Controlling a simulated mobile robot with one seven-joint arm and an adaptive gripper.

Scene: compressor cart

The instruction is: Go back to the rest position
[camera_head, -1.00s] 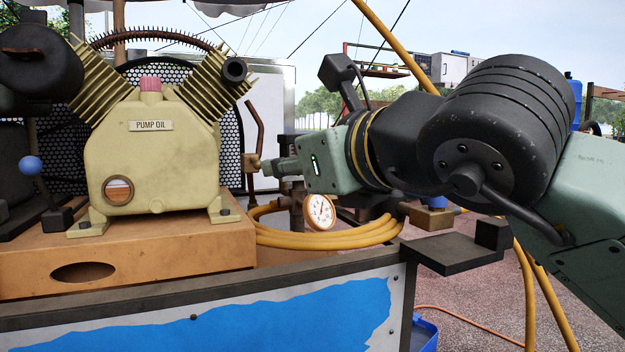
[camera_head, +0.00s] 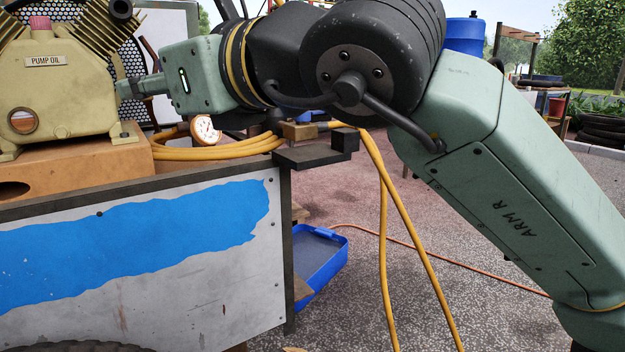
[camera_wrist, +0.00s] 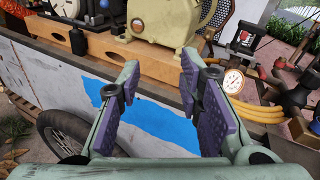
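My gripper (camera_wrist: 153,88) is open in the wrist view, with its two purple-padded fingers apart. Nothing is between the fingers; the cart's side panel with its blue patch (camera_wrist: 155,120) shows behind them. In the head view my gripper (camera_head: 130,88) points left, in front of the yellow pump (camera_head: 60,105), and its fingers show only edge-on. My arm is bent, its green link running down to the lower right. The pump marked "PUMP OIL" stands on an orange-brown base (camera_head: 85,175) on the cart, and shows at the top of the wrist view (camera_wrist: 165,18).
A pressure gauge (camera_head: 206,129) and coiled yellow hose (camera_head: 220,150) lie right of the pump, below my wrist. A dark bracket (camera_head: 315,155) juts from the cart's corner. A blue tray (camera_head: 320,258) sits low behind it. Hose hangs to the ground; open paving lies right.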

